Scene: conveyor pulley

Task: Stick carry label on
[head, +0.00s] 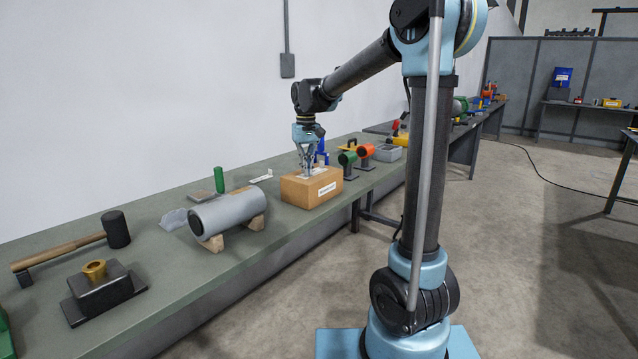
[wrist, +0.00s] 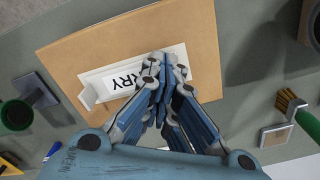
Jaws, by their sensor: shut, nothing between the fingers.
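The carry label is a white strip with black letters, of which "RRY" shows (wrist: 126,78) in the wrist view. It lies on the top face of a brown box (wrist: 80,50), and its left end (wrist: 88,97) seems to curl up. My gripper (wrist: 168,62) is shut and empty, with its fingertips at the label, hiding part of it. Whether the tips touch it I cannot tell. In the head view the box (head: 320,192) stands on the bench with a second white label on its front side, and my gripper (head: 307,172) points straight down over its top.
On the green bench (head: 170,255), a grey roller (head: 228,212) on wooden blocks lies left of the box. A green-handled brush (head: 219,182) stands behind it. Green (head: 347,160) and orange (head: 365,152) cylinders on stands are close on the right. A mallet (head: 115,230) lies farther left.

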